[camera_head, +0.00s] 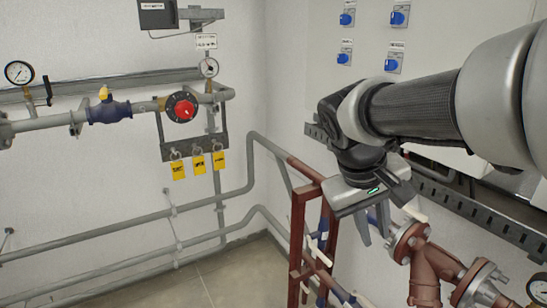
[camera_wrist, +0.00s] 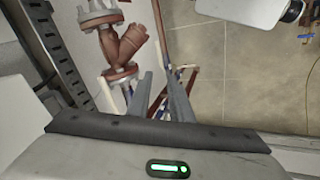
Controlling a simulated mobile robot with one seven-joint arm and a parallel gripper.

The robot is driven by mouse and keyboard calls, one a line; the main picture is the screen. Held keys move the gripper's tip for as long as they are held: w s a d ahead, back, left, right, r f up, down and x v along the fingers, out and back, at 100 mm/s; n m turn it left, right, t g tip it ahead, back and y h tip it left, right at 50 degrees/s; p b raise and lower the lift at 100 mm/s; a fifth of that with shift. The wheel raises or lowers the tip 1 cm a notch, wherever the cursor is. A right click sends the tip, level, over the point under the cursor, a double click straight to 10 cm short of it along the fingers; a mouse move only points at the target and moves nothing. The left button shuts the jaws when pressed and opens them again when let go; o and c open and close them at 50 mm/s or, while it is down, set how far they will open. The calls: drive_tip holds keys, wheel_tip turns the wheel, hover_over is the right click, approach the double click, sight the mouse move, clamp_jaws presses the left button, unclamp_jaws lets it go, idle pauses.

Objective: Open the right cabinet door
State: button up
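A white panel (camera_head: 433,35) with several blue rotary switches (camera_head: 397,17) is on the wall at the upper right of the head view. It may be a cabinet front. No door seam or handle is clear on it, and my arm covers its lower right part. I cannot pick out the right cabinet door in either view. My gripper (camera_head: 376,224) points down below the panel, in front of the brown pipework. In the wrist view the two grey fingers of my gripper (camera_wrist: 158,92) stand apart with nothing held between them.
A brown pipe fitting with flanges (camera_head: 426,262) stands close right of my gripper, and a dark red frame (camera_head: 299,235) stands left of it. A slotted grey rail (camera_head: 480,212) runs along the wall. Grey pipes with a red valve (camera_head: 182,106) are at left. Some floor (camera_head: 225,280) is clear.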

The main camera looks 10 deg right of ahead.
drive_tip(key=w+d+g+h+b, duration=0.25)
drive_tip(key=w+d+h, duration=0.35)
drive_tip(key=w+d, duration=0.3)
drive_tip(key=w+a+r+h+b, duration=0.1)
drive_tip(key=w+r+h, duration=0.45)
drive_tip(key=w, duration=0.35)
drive_tip(key=x, duration=1.7)
drive_tip(key=shift+f, duration=0.2)
drive_tip(key=shift+s+a+t, duration=0.1)
drive_tip(key=shift+t, duration=0.15)
drive_tip(key=shift+c, duration=0.4)
clamp_jaws()
